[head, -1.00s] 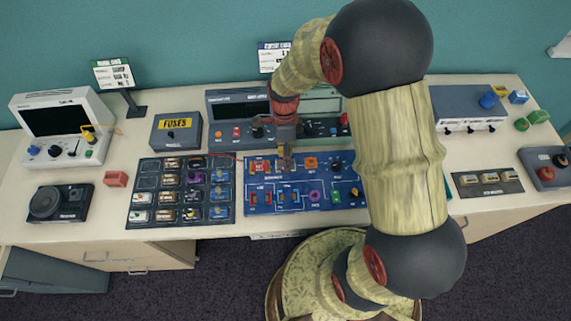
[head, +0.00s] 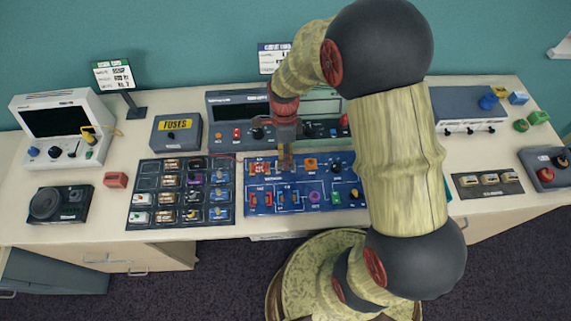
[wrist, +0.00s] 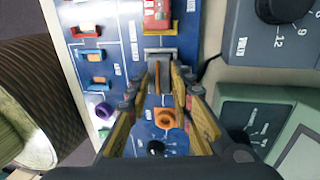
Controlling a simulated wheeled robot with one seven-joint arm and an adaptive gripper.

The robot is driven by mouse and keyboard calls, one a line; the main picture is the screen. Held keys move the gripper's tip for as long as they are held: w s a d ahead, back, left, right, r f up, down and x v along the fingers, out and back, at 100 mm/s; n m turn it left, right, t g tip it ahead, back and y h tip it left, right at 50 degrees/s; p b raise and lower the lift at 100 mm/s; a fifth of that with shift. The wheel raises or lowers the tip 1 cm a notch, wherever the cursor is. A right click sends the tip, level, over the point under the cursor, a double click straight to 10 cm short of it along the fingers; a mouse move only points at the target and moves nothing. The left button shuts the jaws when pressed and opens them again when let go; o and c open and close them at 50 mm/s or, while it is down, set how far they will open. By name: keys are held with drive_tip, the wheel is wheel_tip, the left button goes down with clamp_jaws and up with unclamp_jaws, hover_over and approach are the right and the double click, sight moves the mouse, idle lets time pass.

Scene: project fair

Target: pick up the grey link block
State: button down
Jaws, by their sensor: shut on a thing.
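My gripper (wrist: 162,70) is shut on the grey link block (wrist: 160,54), which shows between and just beyond the fingertips in the wrist view. In the head view my gripper (head: 286,160) points down over the upper part of the blue circuit board (head: 263,208). The block is mostly hidden by the fingers there. I cannot tell whether it is seated on the board or slightly raised.
On the board, a red block (wrist: 158,14) is close beyond the grey one, and an orange part (wrist: 168,121) is below the fingers. A black parts tray (head: 144,182) is to the left. The grey instrument (head: 222,113) stands behind the board.

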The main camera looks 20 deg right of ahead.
drive_tip(key=shift+r, duration=0.5)
wheel_tip(320, 180, up, 2)
drive_tip(key=shift+r+p, duration=0.15)
drive_tip(key=shift+p, duration=0.2)
drive_tip(key=s+a+r+p, duration=0.4)
drive_tip(key=s+r+p, duration=0.1)
drive_tip(key=s+r, duration=0.7)
drive_tip(key=shift+s+r+p, duration=0.4)
drive_tip(key=shift+s, duration=0.3)
